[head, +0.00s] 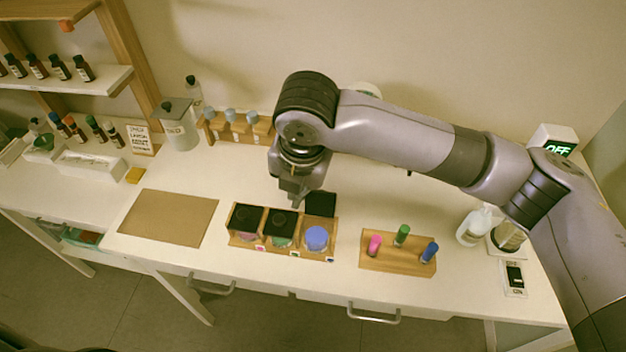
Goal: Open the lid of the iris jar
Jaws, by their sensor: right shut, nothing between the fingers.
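Three jars stand in a wooden rack near the table's front. The right jar (317,239) shows blue-violet contents, and its dark square lid (321,204) stands raised at the jar's back edge. The left jar (246,218) and the middle jar (281,224) have dark lids closed over pink and green contents. The labels are too small to read, so which is the iris jar is judged only by the blue-violet colour. My right gripper (297,198) is shut and empty, pointing down just behind the middle jar and left of the raised lid. My left gripper is not in view.
A wooden block with pink, green and blue capped vials (398,262) stands right of the rack. A brown mat (168,220) lies to the left. A rack of droppers (236,125) and a grey canister (180,128) stand behind. A pump bottle (474,226) is at right.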

